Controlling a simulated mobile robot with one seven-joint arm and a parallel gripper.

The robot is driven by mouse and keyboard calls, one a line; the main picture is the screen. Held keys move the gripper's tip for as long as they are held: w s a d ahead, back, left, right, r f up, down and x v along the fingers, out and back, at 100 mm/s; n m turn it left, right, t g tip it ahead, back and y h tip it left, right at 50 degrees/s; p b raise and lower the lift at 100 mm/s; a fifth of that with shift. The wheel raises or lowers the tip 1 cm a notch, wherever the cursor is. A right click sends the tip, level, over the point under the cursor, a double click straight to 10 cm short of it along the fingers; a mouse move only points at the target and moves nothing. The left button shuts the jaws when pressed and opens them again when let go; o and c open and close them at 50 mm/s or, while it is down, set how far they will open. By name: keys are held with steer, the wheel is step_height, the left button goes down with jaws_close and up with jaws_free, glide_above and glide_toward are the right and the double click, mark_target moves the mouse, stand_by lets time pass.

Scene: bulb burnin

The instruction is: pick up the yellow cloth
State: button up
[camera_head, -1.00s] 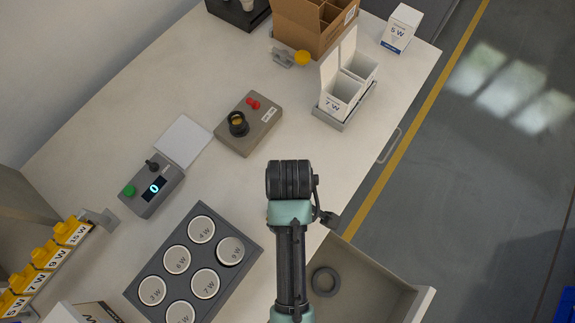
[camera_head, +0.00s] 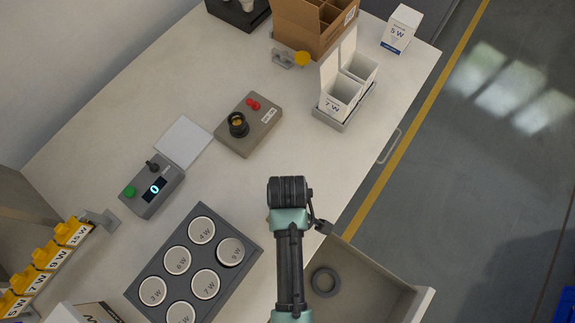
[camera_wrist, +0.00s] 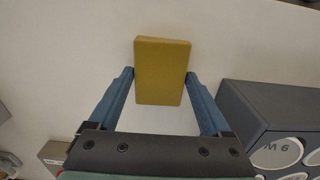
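The yellow cloth (camera_wrist: 162,72) shows in the wrist view as a flat, folded rectangle, at the top centre, over the pale worktop. My gripper (camera_wrist: 160,75) is open, with one blue finger on each side of the cloth. The fingertips look very near its side edges; I cannot tell whether they touch it. In the head view my gripper points down over the worktop near its front edge, and my arm hides the fingers and the cloth.
A dark tray of round labelled lids (camera_head: 190,265) lies left of my gripper. An open drawer (camera_head: 375,285) holding a grey ring is at the lower right. A grey box with a socket (camera_head: 248,125) and white cartons (camera_head: 343,97) stand farther back. The worktop (camera_head: 325,155) beyond my gripper is clear.

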steer(key=c, duration=0.8)
steer(key=shift+r, duration=0.1)
steer(key=shift+c, duration=0.2)
